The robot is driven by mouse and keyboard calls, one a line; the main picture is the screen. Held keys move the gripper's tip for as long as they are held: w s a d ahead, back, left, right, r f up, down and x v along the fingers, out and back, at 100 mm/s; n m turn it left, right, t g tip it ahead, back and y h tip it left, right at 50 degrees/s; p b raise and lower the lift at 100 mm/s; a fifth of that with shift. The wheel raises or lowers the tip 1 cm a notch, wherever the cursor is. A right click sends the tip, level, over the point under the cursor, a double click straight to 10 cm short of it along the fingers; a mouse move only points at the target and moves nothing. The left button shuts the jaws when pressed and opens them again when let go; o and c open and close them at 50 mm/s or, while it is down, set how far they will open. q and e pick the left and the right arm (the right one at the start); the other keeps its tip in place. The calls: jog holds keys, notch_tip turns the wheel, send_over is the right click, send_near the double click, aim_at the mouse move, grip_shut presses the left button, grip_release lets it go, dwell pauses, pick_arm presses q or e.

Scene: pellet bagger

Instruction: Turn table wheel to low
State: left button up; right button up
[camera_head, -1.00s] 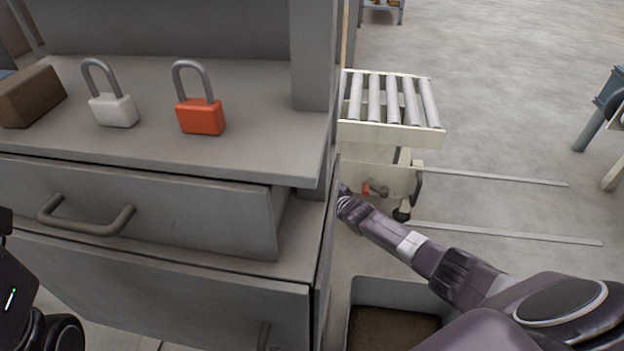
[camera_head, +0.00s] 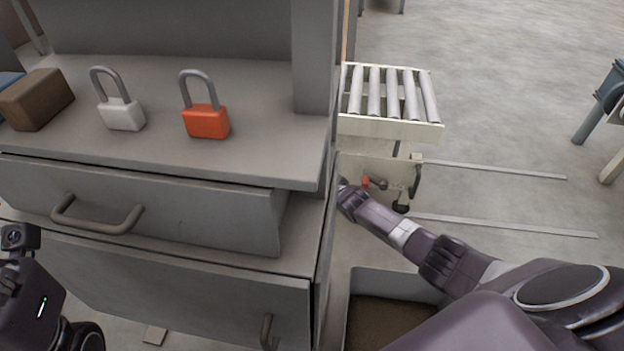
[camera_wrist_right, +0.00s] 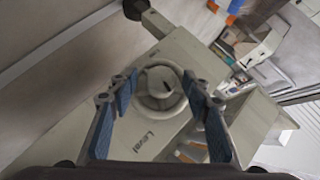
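In the right wrist view a round, pale grey-beige wheel (camera_wrist_right: 158,88) with spokes sits on a beige panel (camera_wrist_right: 175,50). The word "Level" is printed on the panel beside it. My right gripper (camera_wrist_right: 161,78) is open, its blue-padded fingers on either side of the wheel; I cannot tell whether they touch it. In the head view the roller table (camera_head: 390,128) stands beyond the grey cabinet, whose edge hides my right gripper and the wheel. Part of my left arm shows at the lower left, with no fingers visible.
The grey cabinet (camera_head: 180,205) fills the left, with a white padlock (camera_head: 122,115), a red padlock (camera_head: 206,122) and a brown block (camera_head: 38,98) on top. A bin (camera_head: 385,283) with brown contents stands below my right arm. Open floor lies to the right.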

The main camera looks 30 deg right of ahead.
dwell(0.3)
jog(key=v, duration=1.2)
